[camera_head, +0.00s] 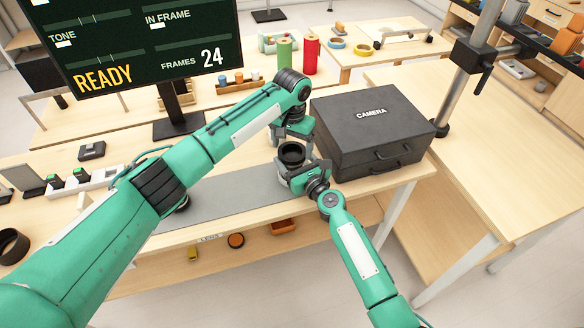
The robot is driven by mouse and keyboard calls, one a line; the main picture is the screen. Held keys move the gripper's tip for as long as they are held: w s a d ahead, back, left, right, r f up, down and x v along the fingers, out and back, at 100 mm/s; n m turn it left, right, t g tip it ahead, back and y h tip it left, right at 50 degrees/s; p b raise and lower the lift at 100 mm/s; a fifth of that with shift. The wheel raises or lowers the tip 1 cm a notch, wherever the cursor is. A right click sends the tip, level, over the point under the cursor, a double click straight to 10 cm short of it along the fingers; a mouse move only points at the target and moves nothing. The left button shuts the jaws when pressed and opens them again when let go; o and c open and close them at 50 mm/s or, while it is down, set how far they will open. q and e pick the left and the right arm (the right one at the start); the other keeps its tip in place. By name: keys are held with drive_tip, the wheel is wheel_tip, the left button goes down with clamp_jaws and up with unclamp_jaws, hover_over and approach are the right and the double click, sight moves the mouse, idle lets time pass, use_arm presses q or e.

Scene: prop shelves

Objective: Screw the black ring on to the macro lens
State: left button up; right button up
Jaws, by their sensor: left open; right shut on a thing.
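The macro lens (291,158) appears as a short, dark, upright cylinder above the front edge of the table, at the right end of the grey mat. My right gripper (296,176) is shut on it from the front right. A black ring-like rim (291,149) shows at its top; I cannot tell whether this is the separate black ring or part of the lens. My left gripper (297,138) is open, just above and behind the rim, pointing down. Its fingertips are small and partly hidden, and I cannot see whether they touch the rim.
A black case marked CAMERA (372,130) stands close to the right of both grippers. The grey mat (232,192) is mostly bare. A display screen (145,45) stands at the back left. A dark open ring (12,246) lies at the far left. A metal post (470,75) rises at the right.

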use_arm(q)
drive_tip(key=shift+f, duration=1)
drive_tip(key=c, duration=0.8)
drive_tip(key=m, duration=0.4)
drive_tip(key=o, duration=1.1)
